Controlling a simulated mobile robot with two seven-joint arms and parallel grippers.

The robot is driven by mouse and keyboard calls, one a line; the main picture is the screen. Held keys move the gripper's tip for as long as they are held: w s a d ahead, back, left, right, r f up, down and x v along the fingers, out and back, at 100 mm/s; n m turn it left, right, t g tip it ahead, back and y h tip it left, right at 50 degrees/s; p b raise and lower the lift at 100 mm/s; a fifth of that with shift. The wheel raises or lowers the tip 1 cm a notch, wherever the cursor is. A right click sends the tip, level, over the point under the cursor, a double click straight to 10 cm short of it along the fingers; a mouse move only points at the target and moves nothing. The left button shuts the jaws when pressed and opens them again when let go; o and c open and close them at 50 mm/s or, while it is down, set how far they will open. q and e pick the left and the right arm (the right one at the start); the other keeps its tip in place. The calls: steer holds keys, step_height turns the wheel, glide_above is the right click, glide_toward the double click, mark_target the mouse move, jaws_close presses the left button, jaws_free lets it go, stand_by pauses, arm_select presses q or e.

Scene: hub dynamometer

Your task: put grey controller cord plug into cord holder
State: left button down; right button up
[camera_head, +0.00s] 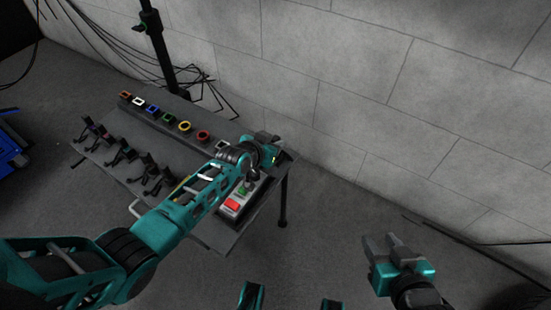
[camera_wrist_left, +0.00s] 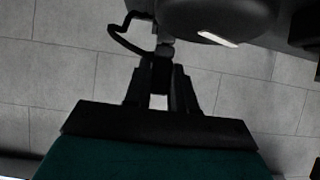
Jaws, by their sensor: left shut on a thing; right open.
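My left gripper (camera_head: 268,148) is at the right end of the table, by the back ledge. In the left wrist view its fingers (camera_wrist_left: 162,85) are shut on a small grey piece (camera_wrist_left: 165,50), which I take for the grey cord plug. A thin black cord (camera_wrist_left: 118,38) loops beside it. The back ledge carries a row of coloured holders, including a red one (camera_head: 204,136) and a pale one (camera_head: 221,145) nearest my gripper. I cannot tell which is the cord holder; my arm hides part of the row. My right gripper (camera_head: 380,250) is open and empty, off the table.
A control box (camera_head: 236,206) with red and green buttons sits at the table's right front, partly under my left arm. Several black clamp-like tools (camera_head: 122,152) stand on the table's left. A black post (camera_head: 162,50) rises behind. Open floor lies to the right.

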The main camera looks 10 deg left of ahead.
arm_select(q)
steer(key=shift+f+b, duration=0.4)
steer(key=shift+f, duration=0.15)
steer(key=c, duration=0.8)
jaws_free()
steer(key=shift+c, duration=0.2)
steer(key=shift+s+r, duration=0.1)
steer(key=shift+s+a+r+p, duration=0.1)
steer(key=shift+s+r+p, duration=0.15)
steer(key=shift+p, duration=0.15)
steer(key=p+v, duration=0.5)
steer(key=v, duration=0.5)
steer(key=shift+s+r, duration=0.2)
steer(key=shift+s, duration=0.05)
steer(key=shift+s+a+r, duration=0.25)
steer(key=shift+s, duration=0.25)
